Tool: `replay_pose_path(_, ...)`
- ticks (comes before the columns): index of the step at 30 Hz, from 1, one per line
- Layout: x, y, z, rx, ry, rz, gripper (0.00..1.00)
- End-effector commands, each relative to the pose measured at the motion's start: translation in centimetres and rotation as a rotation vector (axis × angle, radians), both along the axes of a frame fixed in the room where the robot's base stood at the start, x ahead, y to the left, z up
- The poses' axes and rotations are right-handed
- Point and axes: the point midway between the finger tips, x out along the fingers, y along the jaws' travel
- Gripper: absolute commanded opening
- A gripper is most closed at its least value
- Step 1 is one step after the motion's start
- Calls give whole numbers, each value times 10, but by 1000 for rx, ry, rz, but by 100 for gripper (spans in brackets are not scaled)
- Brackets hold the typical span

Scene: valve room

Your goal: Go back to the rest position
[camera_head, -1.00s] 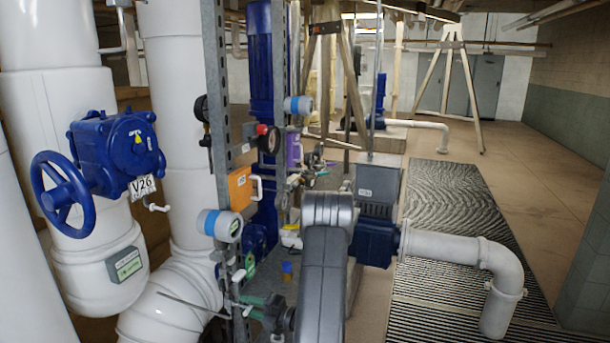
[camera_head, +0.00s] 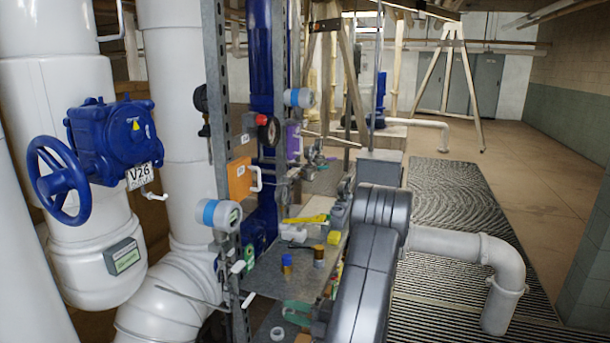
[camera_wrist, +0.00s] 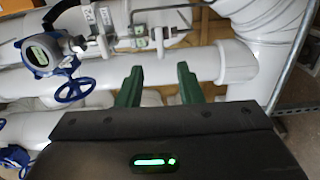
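My gripper (camera_wrist: 159,69) shows in the wrist view as two green fingers standing apart. Nothing is between the fingertips; a white pipe (camera_wrist: 158,68) runs behind them. In the head view my grey arm reaches up from the bottom centre and bends at about the height of the shelf. The green fingers seem to show low beside the arm in the head view, partly hidden by it.
A metal shelf (camera_head: 268,270) with a yellow tool (camera_head: 305,218) and small parts stands left of my arm. An orange box (camera_head: 240,180) hangs on its post. A blue valve with a handwheel (camera_head: 62,181) is at left. Open floor (camera_head: 535,150) lies at right.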

Motion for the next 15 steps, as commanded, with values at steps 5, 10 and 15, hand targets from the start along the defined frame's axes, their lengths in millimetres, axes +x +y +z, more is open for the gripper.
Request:
replay_pose_path(5, 8, 25, 2, 0, 1, 5, 33)
replay_pose_path(10, 19, 55, 2, -1, -1, 5, 33)
replay_pose_path(15, 31, 88, 2, -1, 0, 5, 33)
